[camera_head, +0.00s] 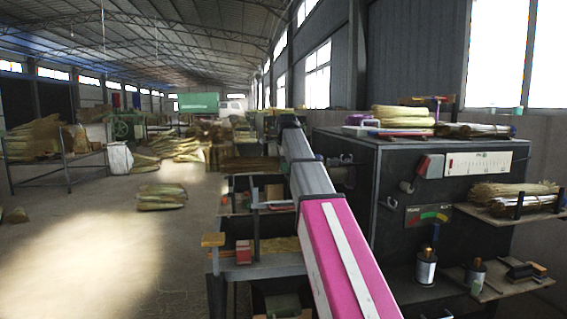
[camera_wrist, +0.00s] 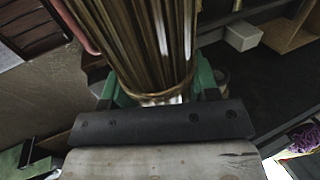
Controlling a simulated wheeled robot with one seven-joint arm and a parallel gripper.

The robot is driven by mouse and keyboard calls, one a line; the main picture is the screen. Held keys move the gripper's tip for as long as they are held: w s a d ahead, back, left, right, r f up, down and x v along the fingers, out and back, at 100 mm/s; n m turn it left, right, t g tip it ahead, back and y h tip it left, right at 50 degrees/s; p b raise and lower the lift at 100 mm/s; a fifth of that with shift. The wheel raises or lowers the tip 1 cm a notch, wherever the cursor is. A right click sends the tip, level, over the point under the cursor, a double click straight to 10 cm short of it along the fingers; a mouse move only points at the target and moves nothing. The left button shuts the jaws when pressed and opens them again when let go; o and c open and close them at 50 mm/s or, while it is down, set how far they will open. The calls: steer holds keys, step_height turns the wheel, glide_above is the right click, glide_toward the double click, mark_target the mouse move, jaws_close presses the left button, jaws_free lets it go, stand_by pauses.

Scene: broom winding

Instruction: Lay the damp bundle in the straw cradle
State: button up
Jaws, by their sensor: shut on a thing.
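In the wrist view, my gripper (camera_wrist: 158,92) has green fingers on either side of a brown straw bundle (camera_wrist: 150,40) and is shut on it. A thin tan band circles the bundle near the fingers, and its stalks run up out of the picture. Whether it is damp I cannot tell by sight. In the head view my arm reaches away from the camera, and my gripper and the held bundle cannot be made out. A wooden shelf (camera_head: 487,214) at right holds straw bundles (camera_head: 512,191) beside dark upright posts. I cannot tell which thing is the straw cradle.
A lower shelf (camera_head: 500,286) holds cans. A workbench (camera_head: 262,266) stands left of my arm. Open floor (camera_head: 90,250) lies further left.

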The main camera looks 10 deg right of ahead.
step_height(320, 180, down, 9)
stand_by(0.8)
stand_by(0.5)
steer(key=o, duration=1.1)
steer(key=v, duration=1.1)
